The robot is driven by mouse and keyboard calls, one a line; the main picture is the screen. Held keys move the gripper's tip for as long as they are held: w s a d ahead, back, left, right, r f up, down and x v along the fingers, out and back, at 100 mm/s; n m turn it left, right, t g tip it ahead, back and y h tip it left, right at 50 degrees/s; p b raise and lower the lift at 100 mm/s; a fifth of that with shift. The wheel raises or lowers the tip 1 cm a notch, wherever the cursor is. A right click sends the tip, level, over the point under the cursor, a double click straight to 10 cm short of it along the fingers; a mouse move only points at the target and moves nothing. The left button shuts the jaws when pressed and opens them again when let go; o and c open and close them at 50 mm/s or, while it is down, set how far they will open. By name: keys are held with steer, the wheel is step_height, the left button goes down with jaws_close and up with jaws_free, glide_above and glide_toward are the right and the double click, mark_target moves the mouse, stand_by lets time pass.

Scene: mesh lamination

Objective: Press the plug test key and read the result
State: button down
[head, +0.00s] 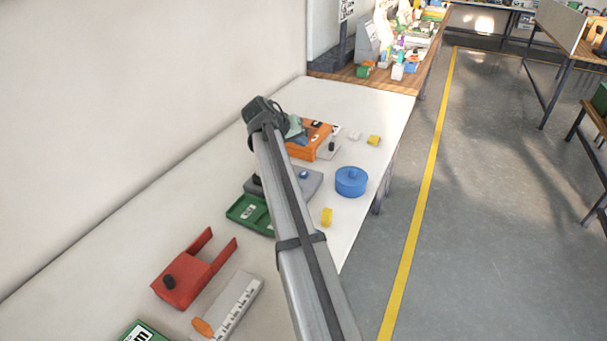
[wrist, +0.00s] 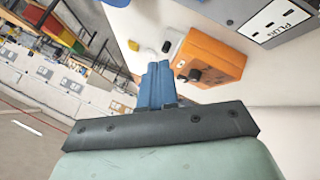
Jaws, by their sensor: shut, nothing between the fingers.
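The plug tester is a grey box marked PLUG (wrist: 287,32), at the upper right of the wrist view. It has a white panel with dark slots, and part of it is cut off by the frame edge. In the head view a grey device (head: 312,186) with a blue button is partly hidden behind my arm. My gripper (wrist: 158,66) has its blue fingers together, with nothing held. It is apart from the tester, near an orange box (wrist: 213,55) with a black knob. I see no readable result.
On the white table (head: 375,105) stand a blue round pot (head: 351,182), yellow blocks (head: 327,217), a green tray (head: 246,214), a red fixture (head: 180,283) and a white bar (head: 236,302) with an orange end. A wall runs along the left. A cluttered wooden bench (head: 402,84) stands behind.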

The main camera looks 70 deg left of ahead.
mark_target(301, 175)
steer(key=shift+f, duration=4.4)
steer(key=shift+f, duration=0.15)
steer(key=shift+f, duration=0.25)
steer(key=shift+f, duration=0.45)
steer(key=shift+r, duration=0.85)
steer(key=shift+r, duration=2.5)
